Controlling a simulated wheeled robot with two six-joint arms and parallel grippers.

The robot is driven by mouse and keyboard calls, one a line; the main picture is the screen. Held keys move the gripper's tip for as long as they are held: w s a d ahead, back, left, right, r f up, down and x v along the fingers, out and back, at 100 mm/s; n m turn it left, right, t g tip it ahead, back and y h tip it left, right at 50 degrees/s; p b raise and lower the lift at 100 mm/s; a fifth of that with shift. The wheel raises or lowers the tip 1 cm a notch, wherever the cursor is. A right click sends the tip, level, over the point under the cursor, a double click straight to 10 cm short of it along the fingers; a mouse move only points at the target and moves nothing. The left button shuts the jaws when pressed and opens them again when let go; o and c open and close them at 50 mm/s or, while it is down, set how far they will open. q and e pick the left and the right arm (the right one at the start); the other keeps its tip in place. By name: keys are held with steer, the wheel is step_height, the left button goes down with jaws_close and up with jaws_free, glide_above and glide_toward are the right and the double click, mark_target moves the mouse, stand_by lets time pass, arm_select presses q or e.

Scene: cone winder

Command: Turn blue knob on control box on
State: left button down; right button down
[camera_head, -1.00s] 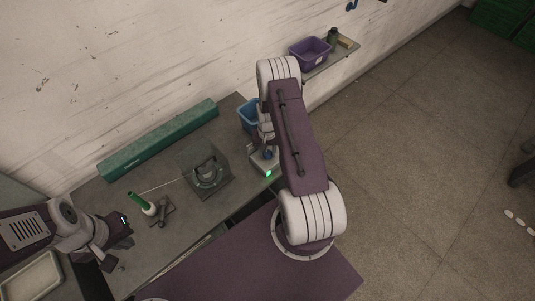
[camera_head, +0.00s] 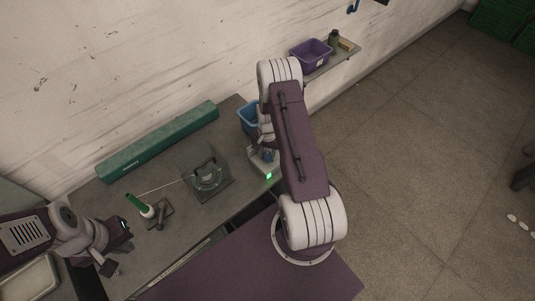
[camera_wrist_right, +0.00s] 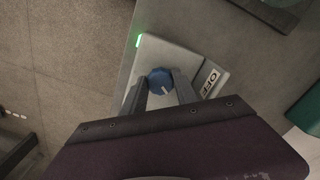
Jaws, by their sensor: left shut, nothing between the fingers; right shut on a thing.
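The grey control box (camera_head: 256,166) sits at the right end of the workbench, with a lit green light (camera_head: 268,176) on it. In the right wrist view the box (camera_wrist_right: 170,52) carries a blue knob (camera_wrist_right: 159,79) with a white pointer mark toward the bottom of the picture, slightly right. A label reading OFF (camera_wrist_right: 209,83) and the green light (camera_wrist_right: 139,40) also show there. My right gripper (camera_wrist_right: 159,86) is shut on the knob, one finger on each side. In the head view my right arm partly hides it. My left gripper (camera_head: 110,267) is shut and empty at the bench's left end.
A winder with a clear guard (camera_head: 208,178) stands mid-bench, left of the box. A green-and-white cone (camera_head: 139,205) stands further left. A blue bin (camera_head: 247,116) is behind the box, and a long green case (camera_head: 158,142) lies along the wall.

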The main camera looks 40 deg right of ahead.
mark_target(268, 155)
steer(key=shift+w+r, duration=0.1)
steer(key=c, duration=1.1)
jaws_free()
steer(key=shift+o, duration=0.8)
steer(key=shift+r, duration=0.2)
step_height(268, 155, up, 8)
steer(key=shift+f+b, duration=0.1)
steer(key=shift+b, duration=1)
steer(key=shift+r, duration=0.4)
